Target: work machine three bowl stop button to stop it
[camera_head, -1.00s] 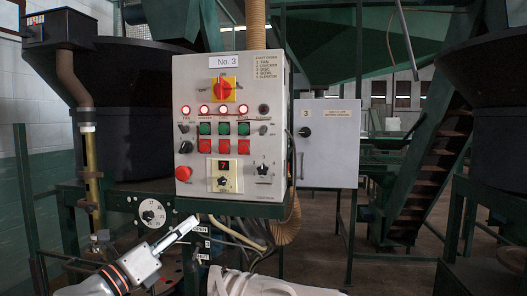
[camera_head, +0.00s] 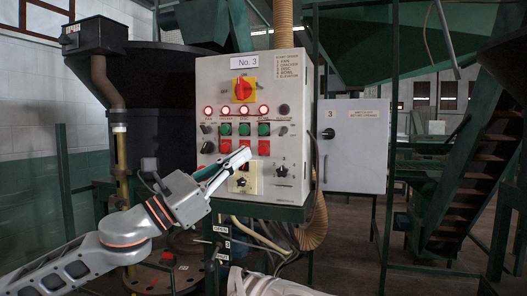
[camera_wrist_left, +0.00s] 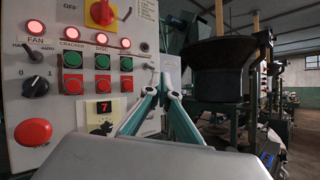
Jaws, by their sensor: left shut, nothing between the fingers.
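The control panel marked No. 3 (camera_head: 300,185) fills the left of the wrist view (camera_wrist_left: 15,100). Its rightmost red button (camera_head: 264,147), in the fourth column, is the bowl stop by the panel's list; it also shows in the wrist view (camera_wrist_left: 127,83). A green button (camera_head: 264,129) and a lit red lamp (camera_head: 264,110) are above it. My left gripper (camera_head: 246,154) is shut and empty in front of the panel, its tips just left of that button in the head view. In the wrist view the tips (camera_wrist_left: 164,82) appear right of it, seemingly apart from the panel.
A red mushroom button (camera_wrist_left: 33,132) and a yellow-framed display (camera_wrist_left: 103,110) are low on the panel. A red-and-yellow rotary switch (camera_head: 243,90) is above the lamps. A grey cabinet marked 3 (camera_head: 355,145) stands behind at right. Hoses (camera_head: 315,225) hang below.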

